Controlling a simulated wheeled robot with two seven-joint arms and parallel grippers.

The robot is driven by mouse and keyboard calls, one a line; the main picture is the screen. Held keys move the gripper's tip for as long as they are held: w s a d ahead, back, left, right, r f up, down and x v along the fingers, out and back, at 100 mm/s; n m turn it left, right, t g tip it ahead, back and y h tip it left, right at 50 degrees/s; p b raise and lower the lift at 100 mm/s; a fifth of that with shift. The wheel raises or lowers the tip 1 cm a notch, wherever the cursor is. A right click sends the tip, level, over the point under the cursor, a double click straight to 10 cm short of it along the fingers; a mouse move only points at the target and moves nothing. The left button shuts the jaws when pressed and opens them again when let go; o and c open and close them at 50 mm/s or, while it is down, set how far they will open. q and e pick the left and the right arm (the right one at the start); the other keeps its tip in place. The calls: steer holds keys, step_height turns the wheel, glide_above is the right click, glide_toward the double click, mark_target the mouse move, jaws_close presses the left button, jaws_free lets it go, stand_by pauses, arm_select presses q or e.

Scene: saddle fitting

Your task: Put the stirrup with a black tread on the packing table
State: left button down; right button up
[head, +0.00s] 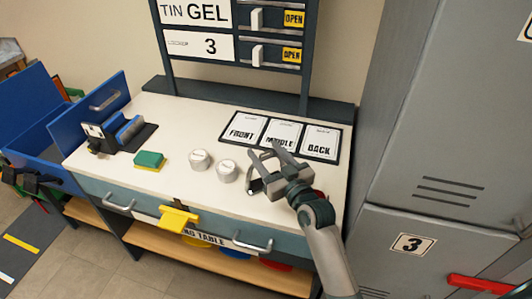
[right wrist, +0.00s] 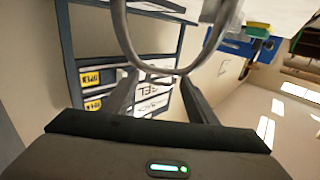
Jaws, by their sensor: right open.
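My right gripper (head: 258,171) is open above the right part of the white-topped table, its fingers pointing left in the head view. In the right wrist view a grey metal loop (right wrist: 168,68), which looks like a stirrup, curves across just beyond the open fingers (right wrist: 160,95). My left gripper is not in view.
The table (head: 190,115) has a partly hidden sign ending "ND TABLE" (head: 215,241). On it are two white-topped tins (head: 200,160), a green-and-yellow sponge (head: 149,161) and a FRONT/MIDDLE/BACK card board (head: 283,138). A blue bin (head: 40,135) stands left; grey lockers (head: 440,130) stand right.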

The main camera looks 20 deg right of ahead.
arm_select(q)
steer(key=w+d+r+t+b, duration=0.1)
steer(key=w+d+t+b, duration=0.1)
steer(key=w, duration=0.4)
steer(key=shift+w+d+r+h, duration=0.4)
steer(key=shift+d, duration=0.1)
arm_select(e)
steer(key=s+d, duration=0.2)
steer(key=s, duration=0.9)
steer(key=shift+s, duration=0.25)
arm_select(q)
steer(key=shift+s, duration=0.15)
arm_select(e)
steer(key=shift+d, duration=0.1)
